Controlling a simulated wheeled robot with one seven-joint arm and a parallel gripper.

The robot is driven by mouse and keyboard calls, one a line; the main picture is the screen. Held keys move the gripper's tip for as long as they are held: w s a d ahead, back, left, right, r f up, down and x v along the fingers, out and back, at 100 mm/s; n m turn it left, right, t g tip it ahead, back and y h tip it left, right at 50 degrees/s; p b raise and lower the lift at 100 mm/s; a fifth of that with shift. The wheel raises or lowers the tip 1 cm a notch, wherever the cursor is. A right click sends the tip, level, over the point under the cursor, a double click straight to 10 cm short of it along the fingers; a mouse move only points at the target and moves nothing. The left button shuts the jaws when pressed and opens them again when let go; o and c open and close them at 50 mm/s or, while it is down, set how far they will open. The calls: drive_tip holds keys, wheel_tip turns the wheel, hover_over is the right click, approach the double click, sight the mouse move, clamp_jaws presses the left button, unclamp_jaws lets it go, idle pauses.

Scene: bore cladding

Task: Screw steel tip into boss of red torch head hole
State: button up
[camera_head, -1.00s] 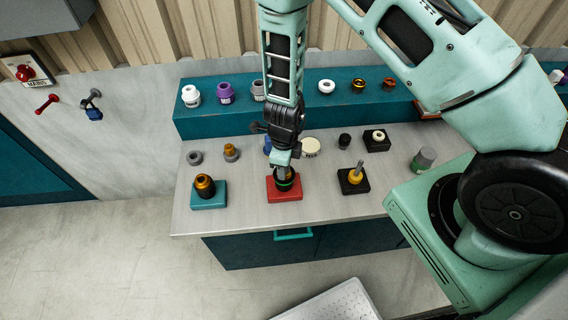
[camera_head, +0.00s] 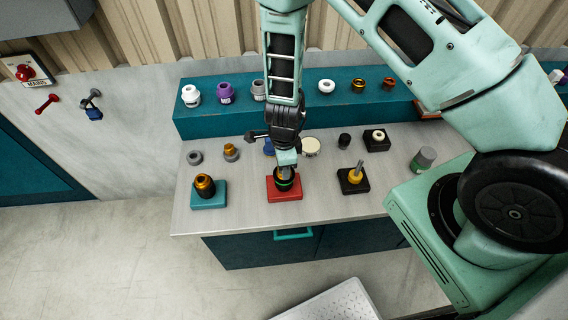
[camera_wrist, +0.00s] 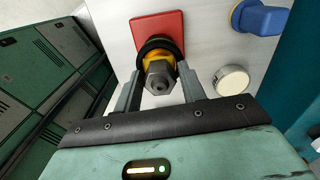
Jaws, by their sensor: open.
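The red torch head block (camera_head: 285,194) sits on the bench, and its red base also shows in the wrist view (camera_wrist: 157,26). A dark ring and a brass-coloured boss (camera_wrist: 157,52) stand on it. A grey steel tip with a hexagonal body (camera_wrist: 160,76) sits at the boss, pointing toward the wrist camera. How deep it is seated cannot be told. My gripper (camera_wrist: 162,88) is open, with one finger on each side of the tip and a gap visible. In the head view my gripper (camera_head: 286,171) is directly above the red block and hides most of the tip.
A teal block with a brass and black fitting (camera_head: 204,188) stands left, a black block with a yellow piece (camera_head: 354,180) right. Behind are a cream disc (camera_head: 311,146), a blue part (camera_wrist: 262,18) and a teal shelf (camera_head: 245,117) of fittings. The bench front is clear.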

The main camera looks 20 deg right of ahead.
drive_tip(key=shift+n, duration=1.7)
drive_tip(key=shift+n, duration=0.9)
drive_tip(key=c, duration=0.5)
drive_tip(key=shift+m, duration=1.8)
drive_tip(key=shift+m+p, duration=0.35)
drive_tip(key=shift+m, duration=0.45)
